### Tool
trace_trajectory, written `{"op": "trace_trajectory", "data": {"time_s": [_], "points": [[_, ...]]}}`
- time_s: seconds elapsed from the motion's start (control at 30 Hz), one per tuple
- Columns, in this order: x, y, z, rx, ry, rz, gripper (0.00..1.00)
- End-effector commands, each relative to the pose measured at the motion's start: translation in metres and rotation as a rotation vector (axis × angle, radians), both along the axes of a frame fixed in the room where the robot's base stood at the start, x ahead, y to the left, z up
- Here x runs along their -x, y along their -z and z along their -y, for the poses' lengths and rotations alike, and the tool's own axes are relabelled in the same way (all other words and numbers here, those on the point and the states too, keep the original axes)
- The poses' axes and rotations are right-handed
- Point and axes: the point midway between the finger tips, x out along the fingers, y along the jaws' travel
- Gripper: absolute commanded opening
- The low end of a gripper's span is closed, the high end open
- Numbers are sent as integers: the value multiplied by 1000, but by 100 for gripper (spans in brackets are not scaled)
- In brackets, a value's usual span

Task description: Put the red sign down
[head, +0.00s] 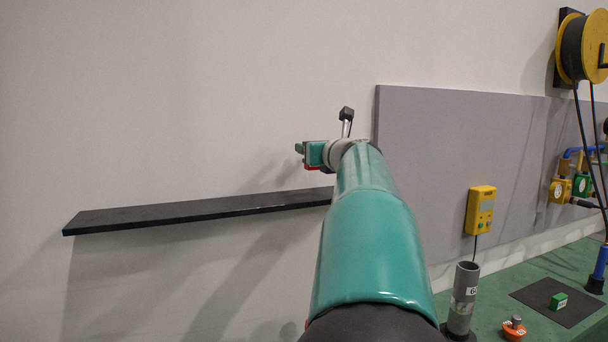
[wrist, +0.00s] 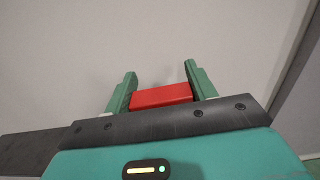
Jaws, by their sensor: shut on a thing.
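The red sign (wrist: 162,96) shows in the wrist view as a red block between the two green fingers of my gripper (wrist: 160,92). The fingers are shut on it. In the head view my gripper (head: 301,156) is at the end of my teal arm, in front of the pale wall and above the black shelf. Only a thin red edge of the sign (head: 312,168) shows there, under the gripper. The sign's face and any lettering cannot be made out.
A black wall shelf (head: 190,211) at left is bare where visible; my arm hides its right end. A grey panel (head: 430,140) is on the right. The green bench (head: 490,290) holds a grey tube (head: 464,297), an orange part (head: 514,329) and a green block (head: 558,301) on a dark mat.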

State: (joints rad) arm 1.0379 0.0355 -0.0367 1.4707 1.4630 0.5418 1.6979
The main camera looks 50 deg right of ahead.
Motion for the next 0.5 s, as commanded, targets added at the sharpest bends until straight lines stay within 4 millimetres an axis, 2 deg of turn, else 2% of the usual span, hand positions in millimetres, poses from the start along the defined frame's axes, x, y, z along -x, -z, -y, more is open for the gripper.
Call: {"op": "trace_trajectory", "data": {"time_s": [0.1, 0.33, 0.5], "points": [[-15, 17, -3, -2, -1, 0, 33], [-31, 35, -6, -2, -1, 0, 33], [-30, 60, -4, -2, 1, 0, 33]]}}
